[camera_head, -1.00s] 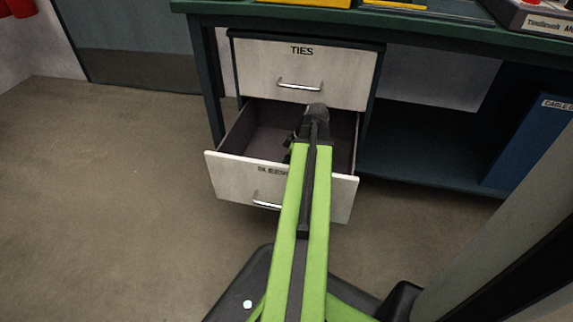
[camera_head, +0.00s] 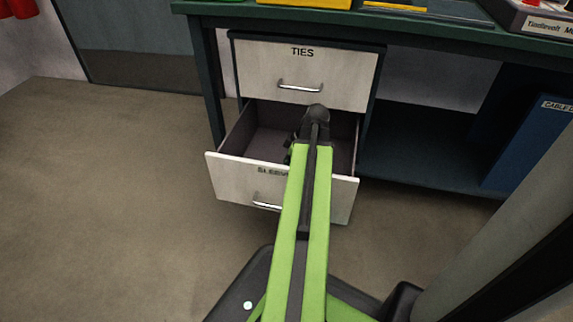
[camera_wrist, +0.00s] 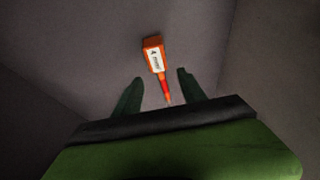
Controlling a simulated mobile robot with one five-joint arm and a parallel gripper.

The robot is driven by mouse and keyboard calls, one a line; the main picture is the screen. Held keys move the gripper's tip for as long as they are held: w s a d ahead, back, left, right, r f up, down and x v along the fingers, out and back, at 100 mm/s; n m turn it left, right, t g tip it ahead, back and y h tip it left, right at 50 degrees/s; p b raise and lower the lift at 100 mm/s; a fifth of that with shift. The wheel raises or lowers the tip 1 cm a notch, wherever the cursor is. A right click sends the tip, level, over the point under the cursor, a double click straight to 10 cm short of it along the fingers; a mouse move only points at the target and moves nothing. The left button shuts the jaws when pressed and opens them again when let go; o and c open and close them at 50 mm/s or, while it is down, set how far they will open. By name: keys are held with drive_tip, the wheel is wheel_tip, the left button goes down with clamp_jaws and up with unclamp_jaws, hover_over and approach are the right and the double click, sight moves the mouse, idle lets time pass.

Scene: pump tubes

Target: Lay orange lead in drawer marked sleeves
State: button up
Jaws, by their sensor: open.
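The lower drawer (camera_head: 228,180), whose label reads "SLEE..." before my arm covers the rest, is pulled out. The orange lead (camera_wrist: 153,51) shows in the wrist view with a white label on its block and a thin tip pointing back between my fingers. It appears to lie on the grey drawer floor, just beyond my fingertips. My gripper (camera_wrist: 160,75) is open, one dark finger on each side of the tip, with no visible grip on it. In the head view my arm reaches over the drawer and hides part of its inside; the lead cannot be made out there.
The drawer marked TIES (camera_head: 340,72) is shut directly above the open one. The green bench top (camera_head: 225,9) overhangs both. A blue binder (camera_head: 530,145) stands on the lower shelf at right. The floor at left is clear.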

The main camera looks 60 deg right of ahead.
drive_tip(key=p+v, duration=1)
drive_tip(key=v, duration=0.2)
drive_tip(key=shift+r, duration=0.2)
